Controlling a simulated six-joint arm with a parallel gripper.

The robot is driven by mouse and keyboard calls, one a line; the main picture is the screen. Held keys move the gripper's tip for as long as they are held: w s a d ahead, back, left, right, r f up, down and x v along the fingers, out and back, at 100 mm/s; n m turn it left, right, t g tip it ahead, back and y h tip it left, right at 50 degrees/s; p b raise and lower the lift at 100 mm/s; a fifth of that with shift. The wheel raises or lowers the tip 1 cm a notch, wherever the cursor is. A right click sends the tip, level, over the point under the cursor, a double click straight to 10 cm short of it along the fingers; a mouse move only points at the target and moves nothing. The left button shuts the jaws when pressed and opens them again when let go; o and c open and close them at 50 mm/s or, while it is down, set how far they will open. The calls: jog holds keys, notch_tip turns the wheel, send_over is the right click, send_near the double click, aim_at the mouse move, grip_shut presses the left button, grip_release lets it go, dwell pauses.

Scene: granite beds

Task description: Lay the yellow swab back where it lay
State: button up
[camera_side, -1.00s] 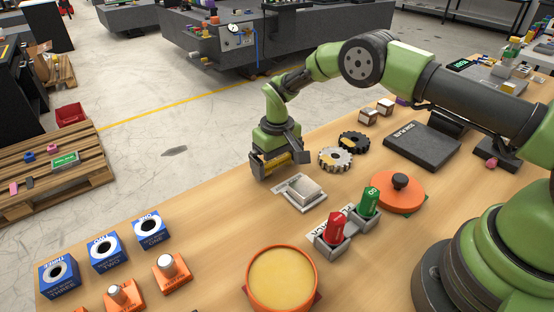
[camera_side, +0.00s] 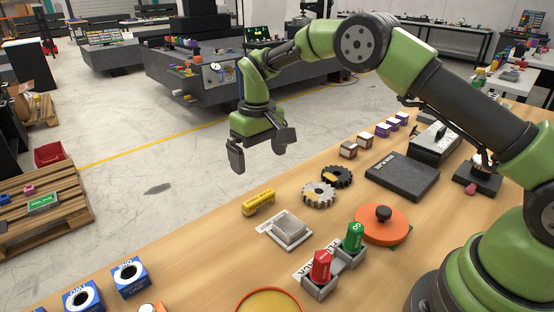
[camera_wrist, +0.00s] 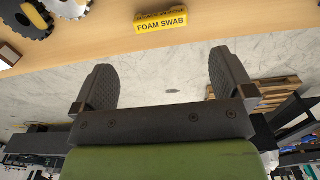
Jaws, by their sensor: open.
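The yellow swab (camera_side: 258,203) lies on the wooden table near its far edge, beside a grey metal block on a white label. In the wrist view the yellow swab (camera_wrist: 161,21) shows the words "FOAM SWAB" and lies on the table beyond the fingertips. My gripper (camera_side: 257,160) is open and empty, raised above and apart from the swab. In the wrist view my gripper (camera_wrist: 165,80) has its two dark fingers wide apart with nothing between them.
The metal block (camera_side: 290,227) and two gears (camera_side: 318,194) are close to the swab. Red and green pieces (camera_side: 321,266) stand in grey holders, with an orange disc (camera_side: 382,223) and a dark plate (camera_side: 402,177) to the right. Table left of the swab is clear.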

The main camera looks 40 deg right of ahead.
jog(key=s+d+r+m+t+y, duration=0.1)
jog(key=s+r+t, duration=0.1)
jog(key=s+r, duration=0.55)
jog(key=s+r+m+t, duration=0.15)
jog(key=s+r, duration=0.25)
jog(key=r, duration=0.7)
jog(key=s+m+t+y, duration=0.1)
jog(key=s+t, duration=0.2)
jog(key=s, duration=1.3)
jog(key=shift+s+d+t, duration=0.35)
jog(key=shift+s+d, duration=0.05)
jog(key=shift+d, duration=0.05)
